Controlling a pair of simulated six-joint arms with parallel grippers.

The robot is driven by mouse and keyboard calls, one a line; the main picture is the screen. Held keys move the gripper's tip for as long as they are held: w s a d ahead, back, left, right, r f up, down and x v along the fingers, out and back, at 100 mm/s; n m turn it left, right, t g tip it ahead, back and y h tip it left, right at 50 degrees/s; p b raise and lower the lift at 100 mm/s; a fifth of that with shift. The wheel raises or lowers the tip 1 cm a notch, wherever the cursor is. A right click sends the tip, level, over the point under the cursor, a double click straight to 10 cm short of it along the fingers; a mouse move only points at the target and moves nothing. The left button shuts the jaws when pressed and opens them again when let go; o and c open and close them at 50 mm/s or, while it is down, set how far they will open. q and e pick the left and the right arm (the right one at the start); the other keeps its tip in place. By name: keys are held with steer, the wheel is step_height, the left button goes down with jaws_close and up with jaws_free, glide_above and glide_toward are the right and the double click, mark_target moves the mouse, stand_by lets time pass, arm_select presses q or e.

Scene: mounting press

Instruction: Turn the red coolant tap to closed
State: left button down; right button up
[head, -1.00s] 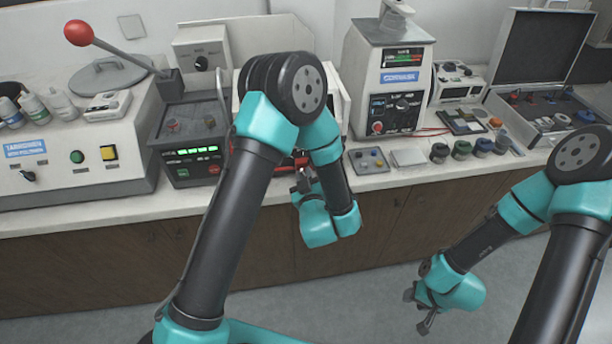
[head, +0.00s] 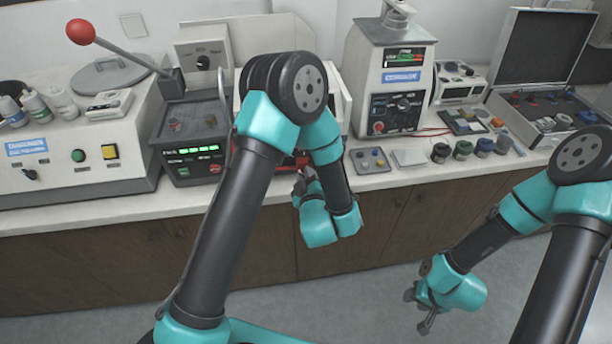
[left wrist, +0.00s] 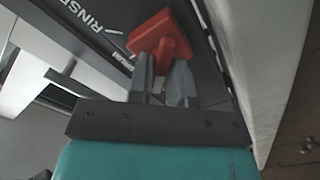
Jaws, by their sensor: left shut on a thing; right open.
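The red coolant tap (left wrist: 160,38) shows at the top middle of the left wrist view, on a dark panel with white lettering. My left gripper (left wrist: 163,72) is shut on the tap, its two fingers on either side of the red handle. In the head view my left gripper (head: 306,184) is at the counter's front edge, and my own arm hides most of the tap there. My right gripper (head: 422,312) is open and empty, low in front of the cabinets at the right.
A press with a red-knobbed lever (head: 80,32) stands at the left. Several small jars (head: 462,149) and an open case (head: 548,75) are to the right. The floor in front is clear.

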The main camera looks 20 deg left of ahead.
arm_select(q)
steer(key=c, duration=1.1)
jaws_free()
steer(key=v, duration=1.7)
steer(key=shift+s+d, duration=0.15)
steer(key=shift+s, duration=0.05)
steer(key=w+a+f+m+g+h, duration=0.2)
steer(key=a+f+g+h, duration=0.15)
steer(key=f, duration=0.45)
steer(key=w+a+f+m+g+h, duration=0.25)
steer(key=a+f+g, duration=0.2)
steer(key=f, duration=0.25)
steer(key=s+a+f+m+g+h, duration=0.1)
steer(key=s+a+f+m+g, duration=0.1)
steer(key=s+a+f+m+g+h, duration=0.2)
steer(key=s+m+g, duration=0.1)
steer(key=s+a+f+m+g+h, duration=0.1)
steer(key=s+f+m+g+h, duration=0.1)
steer(key=s, duration=0.1)
steer(key=shift+a+f+m+g, duration=0.15)
steer(key=shift+a+m+g, duration=0.15)
steer(key=shift+a+m, duration=0.1)
